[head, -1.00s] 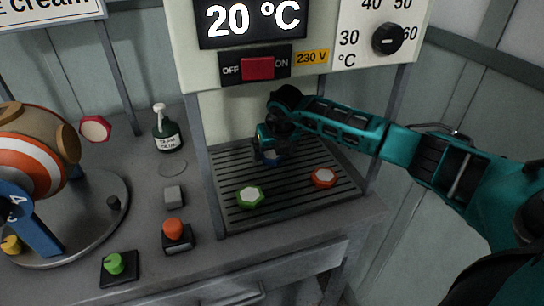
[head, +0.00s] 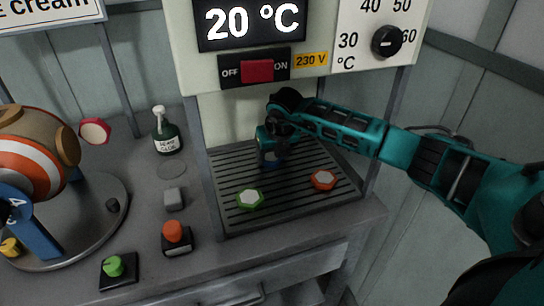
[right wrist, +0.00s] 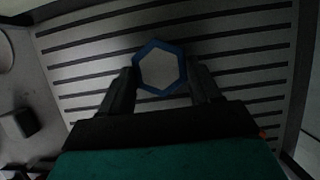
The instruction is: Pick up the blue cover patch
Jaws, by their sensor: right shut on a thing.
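The blue cover patch is a hexagon with a blue rim and a pale face. In the right wrist view the blue cover patch (right wrist: 160,68) sits between the two fingers of my right gripper (right wrist: 163,82), which is shut on it. In the head view my right gripper (head: 270,158) points down over the back of the slatted grate (head: 300,206) and hides most of the patch; only a bit of blue shows below it. I cannot tell whether the patch touches the grate. My left gripper is not in view.
A green-rimmed patch (head: 250,199) and a red-rimmed patch (head: 324,180) lie on the grate in front. The press posts stand at both sides. Left are a glue bottle (head: 166,134), a red button (head: 173,232), a green button (head: 114,265) and a striped ball (head: 35,150) on a round stand.

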